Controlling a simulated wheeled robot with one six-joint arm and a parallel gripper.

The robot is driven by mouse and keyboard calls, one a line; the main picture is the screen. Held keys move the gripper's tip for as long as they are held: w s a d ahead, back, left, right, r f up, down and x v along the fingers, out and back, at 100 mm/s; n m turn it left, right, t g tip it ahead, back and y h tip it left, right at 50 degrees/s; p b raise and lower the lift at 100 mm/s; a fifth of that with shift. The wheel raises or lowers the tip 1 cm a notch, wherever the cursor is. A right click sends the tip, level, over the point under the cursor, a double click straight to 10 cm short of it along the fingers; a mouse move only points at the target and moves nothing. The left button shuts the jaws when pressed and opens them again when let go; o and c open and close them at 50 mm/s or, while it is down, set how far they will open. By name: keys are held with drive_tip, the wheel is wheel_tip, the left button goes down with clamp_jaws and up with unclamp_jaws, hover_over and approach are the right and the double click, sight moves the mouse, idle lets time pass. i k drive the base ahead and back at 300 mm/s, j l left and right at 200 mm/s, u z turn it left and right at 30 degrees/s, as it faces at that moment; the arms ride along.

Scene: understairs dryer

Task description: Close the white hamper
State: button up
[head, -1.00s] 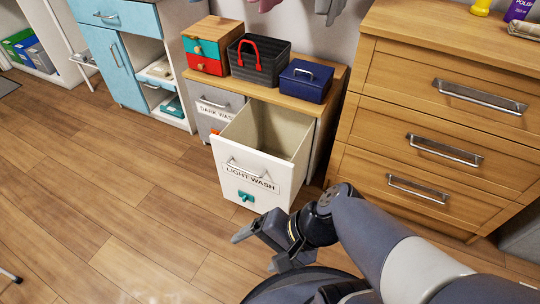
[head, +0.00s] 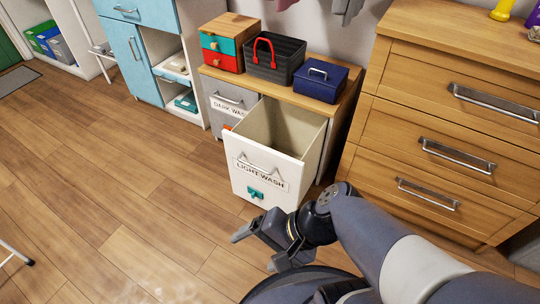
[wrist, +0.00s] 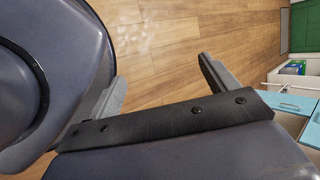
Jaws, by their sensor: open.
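The white hamper (head: 277,172) is a pull-out bin labelled LIGHT WASH, with a bar handle (head: 258,167) and a teal clip on its front. It stands pulled out from the wooden-topped cabinet, and its inside looks empty. My gripper (head: 254,251) is open and empty, in front of and below the hamper in the head view, apart from it. In the wrist view my gripper (wrist: 160,95) shows both fingers spread over bare floor; the hamper is not in that view.
The grey DARK WASH hamper (head: 231,100) is beside it, looking shut. A black basket (head: 273,60), blue box (head: 320,80) and small drawer unit (head: 230,43) stand on top. A wooden dresser (head: 440,130) is close on the right. The floor (head: 110,170) at left is clear.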

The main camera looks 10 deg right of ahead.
sight(280, 156)
drive_tip(key=i+u, duration=0.1)
drive_tip(key=u, duration=0.25)
drive_tip(key=i+l+u, duration=0.1)
drive_tip(key=u, duration=0.25)
drive_tip(key=i+l+u, duration=0.1)
drive_tip(key=u, duration=0.2)
